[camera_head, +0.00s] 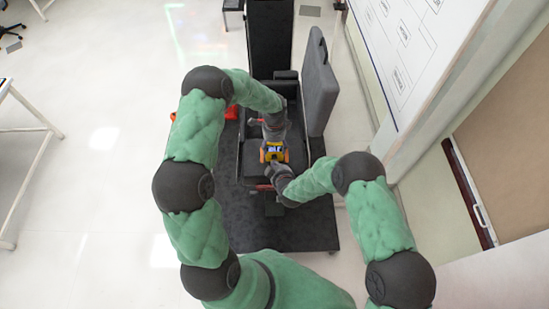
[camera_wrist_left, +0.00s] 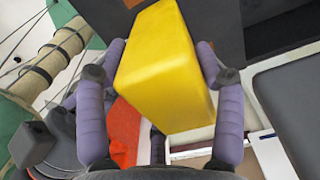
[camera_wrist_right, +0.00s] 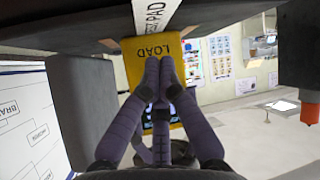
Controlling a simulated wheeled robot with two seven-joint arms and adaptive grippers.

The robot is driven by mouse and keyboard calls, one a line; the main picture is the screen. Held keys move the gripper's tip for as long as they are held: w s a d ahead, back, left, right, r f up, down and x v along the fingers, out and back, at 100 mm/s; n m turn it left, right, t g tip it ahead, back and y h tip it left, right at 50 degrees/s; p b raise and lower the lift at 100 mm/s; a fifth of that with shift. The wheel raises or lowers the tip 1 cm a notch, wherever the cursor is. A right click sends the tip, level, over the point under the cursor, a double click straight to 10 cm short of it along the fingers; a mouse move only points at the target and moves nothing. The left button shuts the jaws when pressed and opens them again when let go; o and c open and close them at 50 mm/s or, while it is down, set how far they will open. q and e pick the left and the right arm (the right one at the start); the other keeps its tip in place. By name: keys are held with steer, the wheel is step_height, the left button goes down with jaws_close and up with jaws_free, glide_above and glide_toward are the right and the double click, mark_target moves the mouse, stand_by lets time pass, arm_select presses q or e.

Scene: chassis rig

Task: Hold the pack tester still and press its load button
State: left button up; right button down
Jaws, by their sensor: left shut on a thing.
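The pack tester is a yellow box (camera_head: 273,153) with a dark screen, in the middle of the head view. My left gripper (camera_head: 273,137) is shut on it; in the left wrist view a finger lies on each side of the yellow body (camera_wrist_left: 160,65). My right gripper (camera_head: 272,168) is at its near side. In the right wrist view its fingers (camera_wrist_right: 159,66) are together and empty, tips just under the word LOAD on the tester (camera_wrist_right: 136,70). The load button is hidden behind them. I cannot tell whether the tips touch it.
A whiteboard wall (camera_head: 405,45) is farther right. Open floor (camera_head: 90,130) is at left.

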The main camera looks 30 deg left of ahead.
arm_select(q)
steer(key=shift+s+f, duration=0.15)
steer(key=shift+s, duration=0.05)
arm_select(e)
steer(key=shift+w+a, duration=0.35)
steer(key=shift+w, duration=0.25)
stand_by(0.9)
steer(key=shift+s, duration=0.15)
steer(key=shift+s+d, duration=0.45)
steer(key=shift+s, duration=0.2)
steer(key=s+d, duration=0.1)
steer(key=s, duration=0.2)
steer(key=s+d, duration=0.1)
steer(key=shift+s+d, duration=0.15)
steer(key=shift+d, duration=0.15)
arm_select(q)
steer(key=shift+w, duration=0.1)
stand_by(0.5)
steer(key=o, duration=1.4)
steer(key=shift+o, duration=0.2)
